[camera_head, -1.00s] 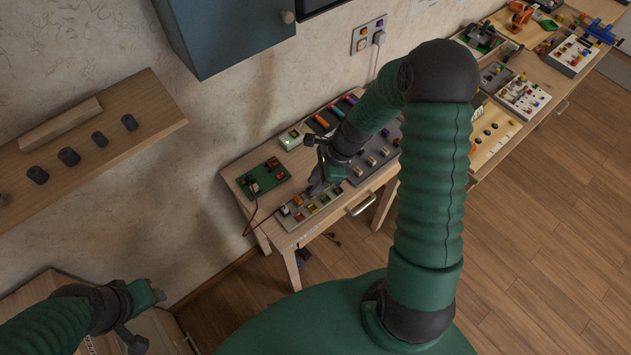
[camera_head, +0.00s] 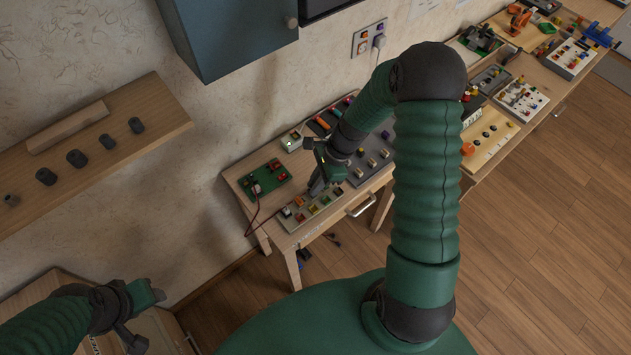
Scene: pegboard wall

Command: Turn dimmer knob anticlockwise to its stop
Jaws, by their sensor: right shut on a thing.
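My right gripper (camera_head: 317,187) reaches down to the grey panel with coloured buttons (camera_head: 296,221) on the small wooden table. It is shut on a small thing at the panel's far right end. I take this for the dimmer knob, but the fingers and wrist hide it, so its turn angle cannot be read. My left gripper (camera_head: 148,318) is at the lower left, its fingers apart and empty, far from the panel.
A green circuit board (camera_head: 265,179) and a white box with a green light (camera_head: 291,142) are beside the panel. A grey board with several switches (camera_head: 370,160) lies to its right. A wooden shelf (camera_head: 120,150) and blue cabinet (camera_head: 225,40) are on the wall.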

